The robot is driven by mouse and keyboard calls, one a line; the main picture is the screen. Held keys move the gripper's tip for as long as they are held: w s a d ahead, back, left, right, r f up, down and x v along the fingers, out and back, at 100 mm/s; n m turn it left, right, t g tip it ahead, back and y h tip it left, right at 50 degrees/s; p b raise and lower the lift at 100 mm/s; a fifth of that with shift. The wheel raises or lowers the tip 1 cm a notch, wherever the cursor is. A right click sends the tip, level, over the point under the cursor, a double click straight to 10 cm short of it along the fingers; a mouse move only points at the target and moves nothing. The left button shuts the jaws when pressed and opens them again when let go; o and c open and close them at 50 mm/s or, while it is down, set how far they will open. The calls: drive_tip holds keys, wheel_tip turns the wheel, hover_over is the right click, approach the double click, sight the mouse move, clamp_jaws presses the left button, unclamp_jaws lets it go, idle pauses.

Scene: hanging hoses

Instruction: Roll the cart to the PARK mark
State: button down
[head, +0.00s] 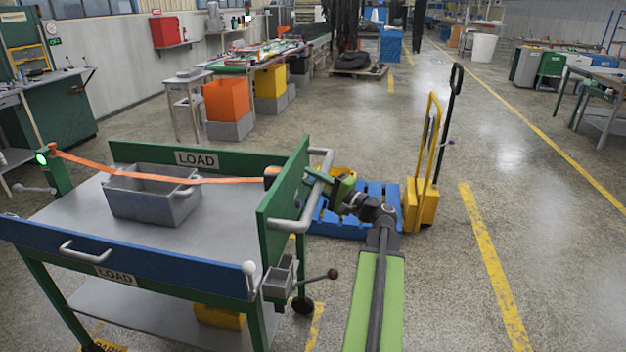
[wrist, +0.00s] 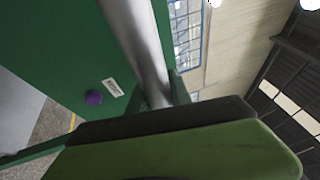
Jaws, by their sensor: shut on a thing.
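The cart (head: 235,220) stands at the left in the head view, with a grey top, green end panels, a blue front board and LOAD labels. A grey push handle (head: 300,212) is on its right end panel. My gripper (head: 325,182) is at this handle and shut on it. In the wrist view the grey handle bar (wrist: 140,45) runs down behind my green finger (wrist: 180,152); the other finger is hidden.
A grey bin (head: 150,200) sits on the cart under an orange strap (head: 120,170). A lever with a dark knob (head: 332,274) sticks out. A blue pallet (head: 345,222) and yellow pallet truck (head: 422,200) stand just beyond my arm.

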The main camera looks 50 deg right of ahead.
drive_tip(key=shift+w+a, duration=0.55)
drive_tip(key=shift+w, duration=0.35)
drive_tip(key=c, duration=1.2)
unclamp_jaws()
drive_tip(key=shift+s+d, duration=0.1)
drive_tip(key=shift+s, duration=0.05)
drive_tip(key=shift+o, duration=0.2)
drive_tip(key=b+v, duration=0.3)
drive_tip(key=v, duration=1.4)
drive_tip(key=shift+s, duration=0.25)
drive_tip(key=shift+f, duration=0.1)
